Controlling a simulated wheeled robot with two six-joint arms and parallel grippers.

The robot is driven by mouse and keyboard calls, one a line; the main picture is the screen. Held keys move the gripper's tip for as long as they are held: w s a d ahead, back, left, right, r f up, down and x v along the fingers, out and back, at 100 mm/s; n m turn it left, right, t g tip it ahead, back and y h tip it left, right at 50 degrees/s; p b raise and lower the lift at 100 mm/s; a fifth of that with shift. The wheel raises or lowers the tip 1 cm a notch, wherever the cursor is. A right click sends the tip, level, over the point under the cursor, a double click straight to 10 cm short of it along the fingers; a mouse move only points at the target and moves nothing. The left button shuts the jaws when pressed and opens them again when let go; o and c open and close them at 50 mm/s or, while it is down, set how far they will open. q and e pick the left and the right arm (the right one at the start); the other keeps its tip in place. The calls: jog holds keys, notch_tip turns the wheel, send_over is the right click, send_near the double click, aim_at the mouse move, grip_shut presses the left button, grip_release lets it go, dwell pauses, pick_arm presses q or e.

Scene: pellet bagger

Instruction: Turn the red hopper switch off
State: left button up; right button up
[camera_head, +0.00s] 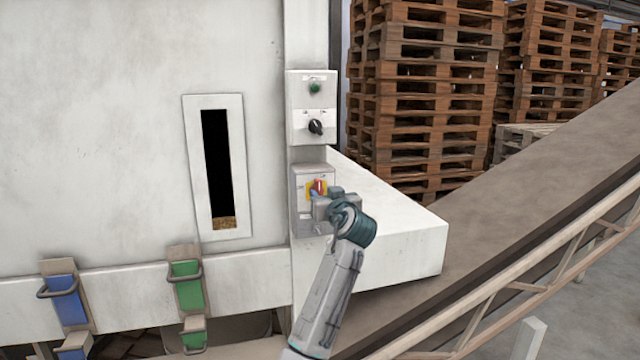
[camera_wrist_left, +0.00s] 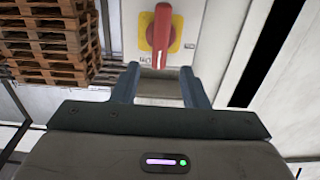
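The red hopper switch (camera_head: 319,186) is a red handle on a yellow plate, on the lower grey box (camera_head: 300,215) of the white machine. In the left wrist view the red handle (camera_wrist_left: 161,38) stands upright in the picture on its yellow plate, its lower end near the gap between my fingertips. My left gripper (camera_head: 323,196) is right in front of the switch and hides part of the box. In the wrist view its two fingers (camera_wrist_left: 160,80) are apart with nothing held between them. Whether a finger touches the handle cannot be told. My right gripper is out of view.
A control box (camera_head: 312,106) with a green button and black knob sits above. A white ledge (camera_head: 400,232) juts out beside the switch box. Stacked pallets (camera_head: 425,90) stand behind, and a sloping conveyor (camera_head: 520,215) runs at the right.

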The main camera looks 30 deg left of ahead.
aim_at(320, 188)
pick_arm(q)
jog(key=p+x, duration=0.2)
jog(key=x, duration=0.2)
jog(key=shift+w+a+r, duration=0.1)
jog(key=shift+w+a, duration=0.15)
jog(key=shift+w, duration=0.05)
jog(key=shift+w+a, duration=0.2)
jog(key=c, duration=0.8)
grip_shut()
